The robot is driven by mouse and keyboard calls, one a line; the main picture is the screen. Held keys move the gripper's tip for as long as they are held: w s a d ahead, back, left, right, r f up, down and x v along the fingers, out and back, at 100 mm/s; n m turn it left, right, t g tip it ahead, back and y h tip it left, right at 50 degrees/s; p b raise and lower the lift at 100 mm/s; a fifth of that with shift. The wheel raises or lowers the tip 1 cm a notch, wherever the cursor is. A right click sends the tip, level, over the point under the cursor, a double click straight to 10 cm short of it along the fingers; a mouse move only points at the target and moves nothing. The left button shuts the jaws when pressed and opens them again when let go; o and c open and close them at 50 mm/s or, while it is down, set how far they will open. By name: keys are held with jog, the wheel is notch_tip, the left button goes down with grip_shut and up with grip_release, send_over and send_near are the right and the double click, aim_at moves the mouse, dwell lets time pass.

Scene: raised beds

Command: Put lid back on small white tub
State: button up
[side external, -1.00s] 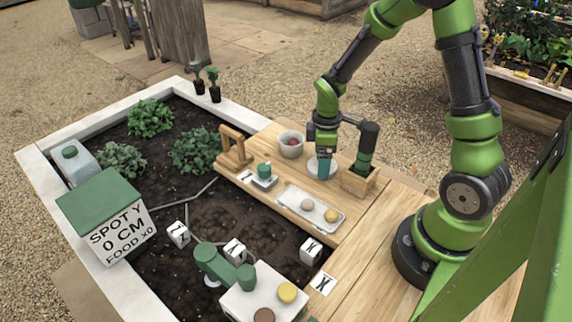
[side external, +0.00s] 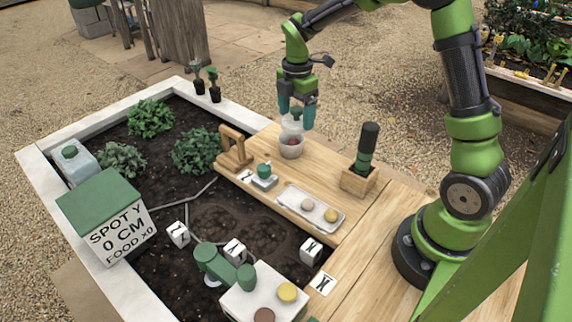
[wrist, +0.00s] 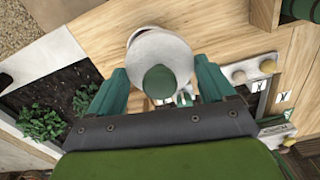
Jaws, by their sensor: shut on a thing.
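The small white tub (side external: 291,150) stands open at the back of the wooden board, with something reddish inside. My gripper (side external: 296,119) is above it, pointing down, shut on the white lid (side external: 291,126) with its green knob (side external: 296,111). The lid is over the tub's mouth, close to the rim; I cannot tell whether they touch. In the wrist view, the lid (wrist: 168,50) and its knob (wrist: 160,82) lie between the fingers of my gripper (wrist: 160,70), and the lid covers most of the tub.
A wooden holder (side external: 357,182) with a dark-handled tool stands to the right of the tub. A wooden stand (side external: 235,160) is to its left.

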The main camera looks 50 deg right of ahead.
aim_at(291, 117)
jog(key=n, duration=0.1)
jog(key=w+r+n, duration=0.1)
jog(key=n, duration=0.1)
jog(key=shift+w, duration=0.3)
jog(key=shift+w+r+n, duration=0.1)
jog(key=shift+r+n, duration=0.05)
jog(key=shift+n, duration=0.75)
jog(key=shift+f, duration=3.25)
jog(key=shift+f, duration=0.15)
jog(key=o, duration=0.9)
jog(key=shift+c, duration=0.2)
jog(key=shift+r, duration=3.55)
